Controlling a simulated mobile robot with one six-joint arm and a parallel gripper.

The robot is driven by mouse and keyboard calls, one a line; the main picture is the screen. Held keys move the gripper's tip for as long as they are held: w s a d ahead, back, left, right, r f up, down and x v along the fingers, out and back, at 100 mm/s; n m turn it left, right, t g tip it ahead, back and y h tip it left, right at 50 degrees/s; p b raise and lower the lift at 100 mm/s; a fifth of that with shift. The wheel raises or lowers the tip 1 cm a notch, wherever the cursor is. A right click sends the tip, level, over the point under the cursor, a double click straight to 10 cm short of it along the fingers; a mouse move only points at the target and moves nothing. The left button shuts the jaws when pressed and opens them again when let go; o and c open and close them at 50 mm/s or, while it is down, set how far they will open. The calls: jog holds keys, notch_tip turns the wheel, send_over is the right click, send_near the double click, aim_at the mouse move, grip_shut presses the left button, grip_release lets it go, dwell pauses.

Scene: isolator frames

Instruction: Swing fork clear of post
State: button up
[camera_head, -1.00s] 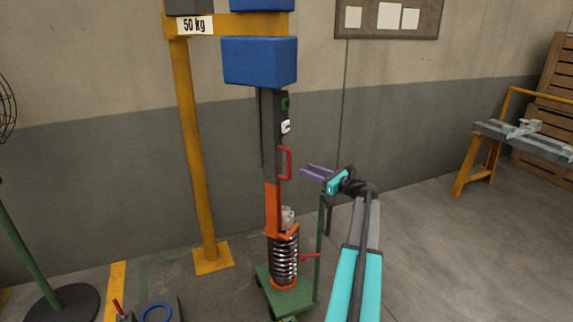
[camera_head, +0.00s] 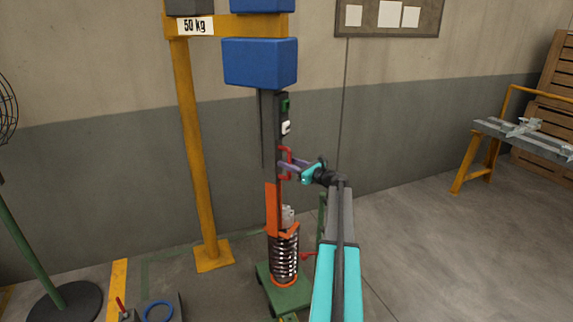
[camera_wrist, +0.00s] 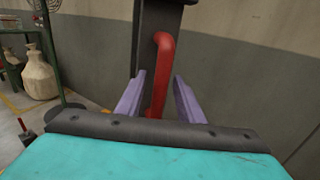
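A dark upright column (camera_head: 281,135) with a red handle (camera_head: 288,153) on its right side stands below a blue block. Its lower part is orange (camera_head: 272,208) and sits over a coil spring (camera_head: 284,260) on a green wheeled base (camera_head: 295,298). My gripper (camera_head: 284,167) is at the red handle. In the wrist view my gripper (camera_wrist: 159,85) is open, with one purple finger on each side of the red handle (camera_wrist: 163,65) and gaps showing beside it. I cannot tell which part is the fork.
A yellow post (camera_head: 193,150) stands left of the column and carries a crossbeam labelled 50 kg. Blue blocks (camera_head: 260,62) hang above the column. A yellow trestle bench (camera_head: 470,165) is at the right. The floor (camera_head: 420,260) between is clear.

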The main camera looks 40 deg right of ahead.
jog(key=shift+c, duration=0.4)
grip_shut()
jog(key=shift+a+f, duration=0.1)
jog(key=shift+a, duration=0.2)
jog(key=shift+s+d, duration=0.1)
jog(key=shift+d, duration=0.1)
